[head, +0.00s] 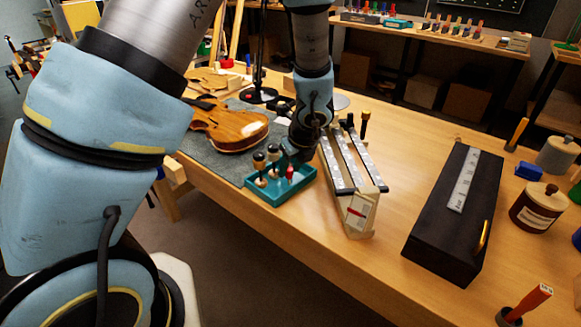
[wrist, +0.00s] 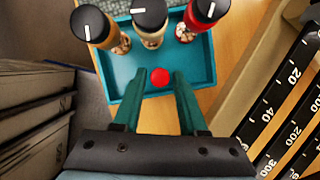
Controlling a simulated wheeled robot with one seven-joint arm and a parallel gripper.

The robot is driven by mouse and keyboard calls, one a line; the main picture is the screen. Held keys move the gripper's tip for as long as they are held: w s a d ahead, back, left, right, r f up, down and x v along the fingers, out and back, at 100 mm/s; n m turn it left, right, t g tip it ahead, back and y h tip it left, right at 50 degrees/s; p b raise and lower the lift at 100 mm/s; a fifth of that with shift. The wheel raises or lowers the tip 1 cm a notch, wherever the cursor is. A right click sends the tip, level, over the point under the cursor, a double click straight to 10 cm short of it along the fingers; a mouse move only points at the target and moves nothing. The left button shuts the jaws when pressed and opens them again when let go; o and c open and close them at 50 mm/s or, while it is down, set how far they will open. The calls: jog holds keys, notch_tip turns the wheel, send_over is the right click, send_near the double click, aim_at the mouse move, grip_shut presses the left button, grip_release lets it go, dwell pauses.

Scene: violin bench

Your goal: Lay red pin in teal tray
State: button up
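The red pin shows in the wrist view as a round red end (wrist: 160,77) between my fingertips. In the head view it is a small red upright shape (head: 289,172) just below my gripper, over the tray's right part. The teal tray (wrist: 118,78) lies under my fingers; in the head view it sits at the bench's front edge (head: 266,198). My gripper (wrist: 160,74) points down over the tray, its two teal fingers apart with a narrow gap either side of the red end. Whether the pin touches the tray floor is hidden.
Three black-capped tools (wrist: 149,15) stand at the tray's far side, close to my fingertips. A pale rack with dark scale bars (head: 352,165) stands right of the tray. A violin (head: 228,126) lies behind left. A long black box (head: 458,215) is farther right.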

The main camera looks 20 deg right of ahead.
jog(key=shift+o, duration=1)
jog(key=shift+r, duration=0.2)
jog(key=a+v, duration=0.1)
jog(key=v, duration=1.1)
jog(key=a+r+n+g, duration=0.2)
jog(key=a+n, duration=2.8)
jog(key=n, duration=0.3)
jog(key=shift+w+r+g+h+p, duration=0.3)
jog(key=shift+w+g+h+p, duration=0.1)
jog(key=shift+w+p, duration=0.1)
